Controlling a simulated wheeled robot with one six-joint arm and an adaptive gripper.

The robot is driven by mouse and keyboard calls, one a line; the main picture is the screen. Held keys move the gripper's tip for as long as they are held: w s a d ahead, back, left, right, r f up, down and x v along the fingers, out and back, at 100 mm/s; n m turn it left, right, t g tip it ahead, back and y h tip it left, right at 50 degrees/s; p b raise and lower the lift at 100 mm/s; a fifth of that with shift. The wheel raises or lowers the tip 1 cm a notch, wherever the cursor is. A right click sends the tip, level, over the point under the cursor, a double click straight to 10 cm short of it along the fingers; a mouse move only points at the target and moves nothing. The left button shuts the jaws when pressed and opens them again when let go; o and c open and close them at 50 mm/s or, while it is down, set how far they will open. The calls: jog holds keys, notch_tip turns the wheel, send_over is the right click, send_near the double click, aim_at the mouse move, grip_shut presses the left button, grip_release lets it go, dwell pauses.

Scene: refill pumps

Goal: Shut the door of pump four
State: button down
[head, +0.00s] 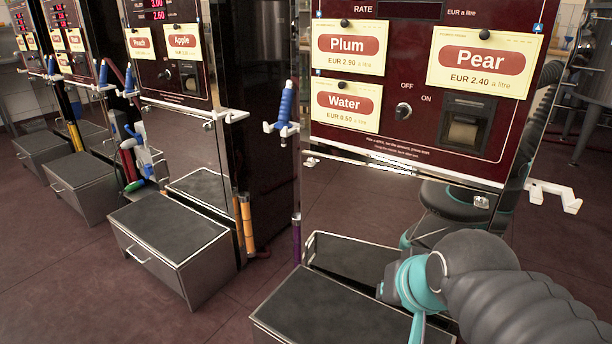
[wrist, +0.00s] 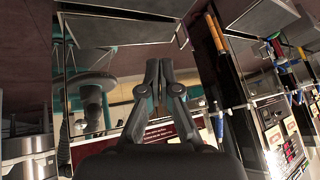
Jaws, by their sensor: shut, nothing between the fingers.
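The nearest pump (head: 420,132) has a dark red front with Plum, Pear and Water labels. Below it is a mirror-like lower door (head: 345,200) that reflects the floor, the step and my arm. I cannot read a pump number, or tell from the head view how far this door stands from its frame. In the wrist view, the picture is turned over and a reflective panel (wrist: 125,62) lies behind my gripper (wrist: 158,64). My gripper's fingers are together and empty; I cannot tell whether they touch the panel.
A dark-topped step (head: 315,312) stands in front of the nearest pump; another step (head: 170,225) stands by the neighbouring pump. A blue nozzle (head: 286,103) hangs on a white holder at the pump's left. An empty white holder (head: 552,195) sticks out at the right.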

jog(key=w+a+r+m+t+y+b, duration=0.1)
jog(key=w+a+r+m+t+b, duration=0.15)
jog(key=w+a+m, duration=0.45)
jog(key=w+a+r+m+t+b, duration=0.2)
jog(key=w+a+m+t, duration=0.15)
jog(key=w, duration=0.65)
jog(key=w+a+r+m+t+y+b, duration=0.1)
jog(key=w+a+r+m+t+b, duration=0.1)
jog(key=w+a+m, duration=0.4)
jog(key=m+h+b, duration=0.5)
jog(key=m+h, duration=0.7)
jog(key=m, duration=1.1)
send_near(311, 175)
jog(key=shift+t+y, duration=0.3)
jog(key=shift+t, duration=0.2)
jog(key=x, duration=0.4)
jog(key=p+x, duration=0.1)
jog(key=x, duration=0.2)
jog(key=shift+d+f, duration=0.25)
jog(key=shift+d, duration=0.05)
